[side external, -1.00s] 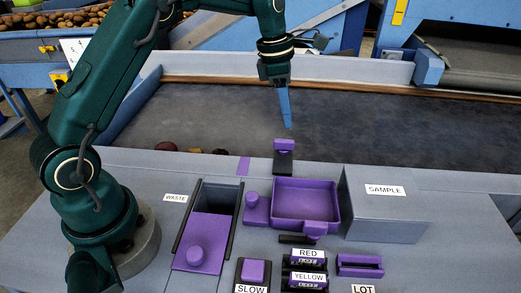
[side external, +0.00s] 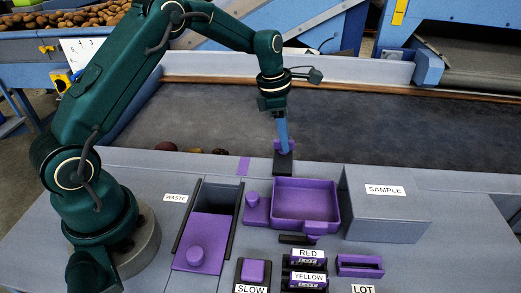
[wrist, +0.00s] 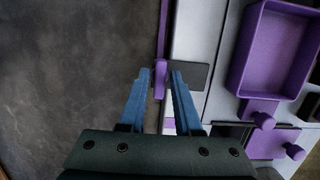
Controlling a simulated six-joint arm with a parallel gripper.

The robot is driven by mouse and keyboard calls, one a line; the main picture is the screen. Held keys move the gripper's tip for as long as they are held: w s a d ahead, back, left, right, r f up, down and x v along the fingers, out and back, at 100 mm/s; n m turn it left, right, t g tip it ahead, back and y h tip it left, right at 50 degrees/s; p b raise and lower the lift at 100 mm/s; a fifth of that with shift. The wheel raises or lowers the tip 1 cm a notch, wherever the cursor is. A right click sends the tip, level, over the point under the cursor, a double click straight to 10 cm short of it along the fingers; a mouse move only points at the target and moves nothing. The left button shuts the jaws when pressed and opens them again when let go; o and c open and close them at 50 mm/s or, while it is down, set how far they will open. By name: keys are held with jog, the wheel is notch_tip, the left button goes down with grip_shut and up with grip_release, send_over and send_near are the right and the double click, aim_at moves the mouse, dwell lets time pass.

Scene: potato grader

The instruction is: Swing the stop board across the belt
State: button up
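The stop board shows in the wrist view as a thin purple strip (wrist: 163,38) lying along the belt's edge. A purple upright grip (wrist: 159,80) is at its near end, beside a dark plate (wrist: 188,76). In the side view, the dark plate (side external: 284,166) is at the belt's near edge, and the grip is mostly hidden behind my fingers. My gripper (wrist: 159,74) is open, with one blue finger on each side of the grip. I cannot tell whether either finger touches it. The belt (side external: 400,130) is dark grey and bare near the gripper.
A purple tray (side external: 305,203) and the grey SAMPLE box (side external: 390,210) stand on the near deck, right of the gripper. The WASTE chute (side external: 219,194) with its purple lid (side external: 205,238) is to the left. A few dark lumps (side external: 166,146) lie at the belt's near edge.

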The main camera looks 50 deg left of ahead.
grip_shut()
jog(key=n, duration=0.5)
jog(key=shift+t+y, duration=0.3)
jog(key=shift+y, duration=0.1)
grip_release()
jog(key=shift+r, duration=0.1)
jog(key=shift+w+v, duration=0.25)
jog(key=shift+v, duration=0.95)
jog(key=shift+w+v, duration=0.2)
jog(key=shift+v, duration=1)
